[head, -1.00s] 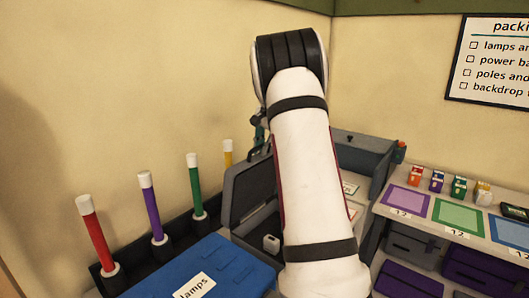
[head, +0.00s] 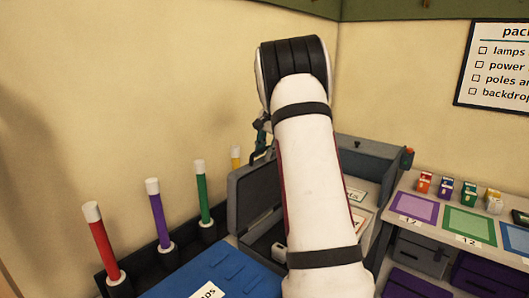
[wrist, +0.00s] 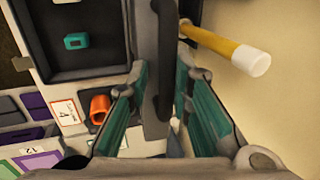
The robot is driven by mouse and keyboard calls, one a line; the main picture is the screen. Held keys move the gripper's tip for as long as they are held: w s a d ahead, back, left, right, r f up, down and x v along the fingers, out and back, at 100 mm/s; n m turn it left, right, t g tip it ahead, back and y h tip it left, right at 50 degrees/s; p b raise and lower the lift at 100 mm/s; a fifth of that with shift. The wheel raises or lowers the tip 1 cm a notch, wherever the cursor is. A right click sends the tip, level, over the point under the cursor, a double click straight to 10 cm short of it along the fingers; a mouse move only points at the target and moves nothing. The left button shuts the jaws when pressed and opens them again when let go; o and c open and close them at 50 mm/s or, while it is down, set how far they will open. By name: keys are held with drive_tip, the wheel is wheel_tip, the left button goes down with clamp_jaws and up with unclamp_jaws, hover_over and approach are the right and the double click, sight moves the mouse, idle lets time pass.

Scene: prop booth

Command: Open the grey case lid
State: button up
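The grey case stands behind the blue lamps case in the head view. Its lid (head: 250,198) is raised, standing about upright. My gripper (head: 262,140) is at the lid's top edge, partly hidden behind my arm. In the wrist view my gripper (wrist: 163,90) has its two teal-padded fingers apart, on either side of the lid's edge and dark handle (wrist: 164,60). A gap shows beside the right finger; whether the left finger touches is unclear. My arm hides the case's right part.
The blue lamps case (head: 215,268) is in front. Red (head: 102,240), purple (head: 157,212), green (head: 202,192) and yellow (head: 236,157) poles stand at left; the yellow one is close to my gripper. A grey open box (head: 370,158) stands behind, and a shelf (head: 400,222) at right.

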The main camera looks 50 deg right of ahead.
drive_tip(key=v, duration=1.2)
drive_tip(key=shift+c, duration=0.3)
